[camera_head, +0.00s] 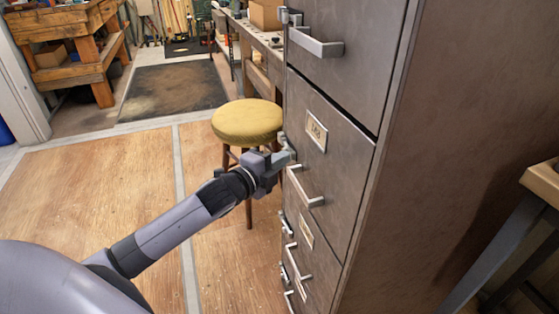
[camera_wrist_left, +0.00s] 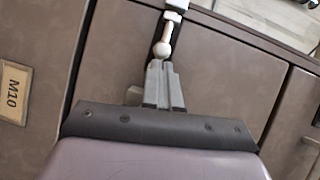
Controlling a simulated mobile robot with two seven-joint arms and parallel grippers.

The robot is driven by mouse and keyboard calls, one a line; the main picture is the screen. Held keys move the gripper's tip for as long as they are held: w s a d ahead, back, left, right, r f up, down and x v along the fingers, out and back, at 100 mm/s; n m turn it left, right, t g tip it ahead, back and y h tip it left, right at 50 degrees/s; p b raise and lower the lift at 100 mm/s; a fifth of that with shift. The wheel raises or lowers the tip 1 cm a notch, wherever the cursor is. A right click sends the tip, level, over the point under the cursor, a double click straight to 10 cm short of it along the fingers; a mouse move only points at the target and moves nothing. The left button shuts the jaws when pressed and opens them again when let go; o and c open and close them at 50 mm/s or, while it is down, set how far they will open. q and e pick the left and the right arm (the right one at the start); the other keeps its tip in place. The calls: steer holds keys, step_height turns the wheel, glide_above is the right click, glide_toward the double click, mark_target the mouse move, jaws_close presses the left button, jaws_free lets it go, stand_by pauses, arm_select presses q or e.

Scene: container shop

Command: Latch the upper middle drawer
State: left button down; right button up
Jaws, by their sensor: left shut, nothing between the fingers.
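The grey metal filing cabinet fills the right of the head view. The upper middle drawer (camera_head: 328,165) is its second drawer from the top in view, with a label and a bar handle (camera_head: 303,187). Its front looks flush with the cabinet. A small latch (camera_head: 284,138) sits at the drawer's left edge. In the left wrist view the latch has a pale round knob (camera_wrist_left: 162,49) on a light stem. My left gripper (camera_head: 286,157) is shut and empty, its fingertips (camera_wrist_left: 161,68) right at the knob; I cannot tell if they touch. My right gripper is out of view.
Another drawer with a handle (camera_head: 316,43) is above, and lower drawers with latches are below. A yellow-topped stool (camera_head: 247,122) stands just behind my left gripper. A workbench (camera_head: 70,48) is at the back left. The wooden floor (camera_head: 80,185) at left is clear.

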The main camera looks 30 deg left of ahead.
arm_select(q)
steer(key=shift+w+a, duration=0.1)
steer(key=shift+a, duration=0.05)
steer(key=shift+w+a+p, duration=0.4)
steer(key=shift+w+a, duration=0.25)
steer(key=shift+a, duration=0.05)
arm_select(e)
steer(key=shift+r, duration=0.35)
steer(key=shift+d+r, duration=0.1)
